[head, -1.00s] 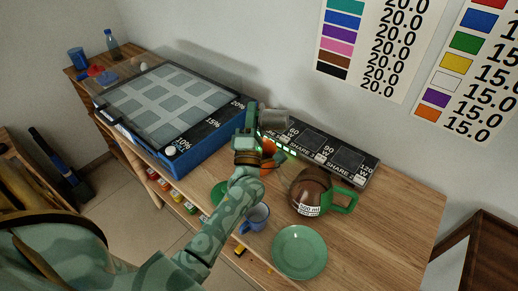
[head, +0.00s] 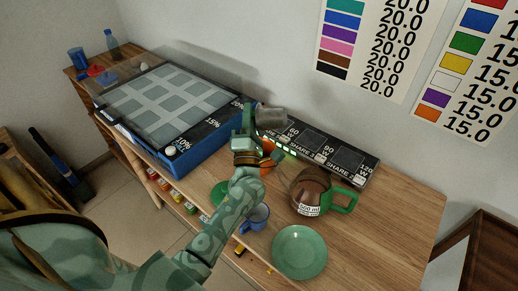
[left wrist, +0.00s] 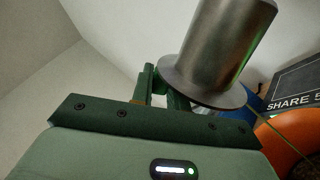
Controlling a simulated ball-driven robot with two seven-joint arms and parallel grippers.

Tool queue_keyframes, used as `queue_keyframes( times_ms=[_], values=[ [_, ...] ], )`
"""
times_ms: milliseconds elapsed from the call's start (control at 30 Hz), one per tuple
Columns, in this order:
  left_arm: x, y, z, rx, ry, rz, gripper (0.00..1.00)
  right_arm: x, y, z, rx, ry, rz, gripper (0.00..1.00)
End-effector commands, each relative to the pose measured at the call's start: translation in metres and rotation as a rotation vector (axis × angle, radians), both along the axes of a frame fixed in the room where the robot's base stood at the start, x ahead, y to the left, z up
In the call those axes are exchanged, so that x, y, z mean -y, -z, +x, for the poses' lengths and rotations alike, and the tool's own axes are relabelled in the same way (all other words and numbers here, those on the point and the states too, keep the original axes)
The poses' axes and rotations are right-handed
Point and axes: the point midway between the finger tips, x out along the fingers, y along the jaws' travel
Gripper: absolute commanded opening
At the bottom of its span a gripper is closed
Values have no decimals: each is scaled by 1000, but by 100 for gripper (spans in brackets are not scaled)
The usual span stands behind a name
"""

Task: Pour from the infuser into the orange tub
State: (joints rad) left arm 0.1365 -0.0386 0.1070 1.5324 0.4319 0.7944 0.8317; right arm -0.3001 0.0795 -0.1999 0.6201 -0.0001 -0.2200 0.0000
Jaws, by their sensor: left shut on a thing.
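The infuser (head: 271,117) is a grey metal cylinder held in the air above the charging strip's near end, tipped well over onto its side. In the left wrist view the infuser (left wrist: 220,45) shows its wide rim beside the fingers. My left gripper (head: 249,118) is shut on it at its green handle. The orange tub (head: 267,169) stands below and slightly right of the gripper, partly hidden by my left wrist. The tub (left wrist: 287,146) also shows at the lower right of the left wrist view. I cannot see inside either one. My right gripper is not in view.
A brown pot (head: 311,187) with a green handle stands right of the tub. A blue mug (head: 257,218) and a green plate (head: 299,252) are nearer the front edge. A black charging strip (head: 346,153) runs along the wall. A blue-sided case (head: 190,150) is at left.

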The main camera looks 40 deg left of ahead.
Motion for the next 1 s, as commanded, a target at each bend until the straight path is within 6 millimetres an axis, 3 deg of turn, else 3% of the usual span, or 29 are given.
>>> queue_keyframes(
  times_ms=[1000],
  values=[
    [-7, 5, -3, 48, 0, -101, 0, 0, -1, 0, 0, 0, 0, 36]
  ],
)
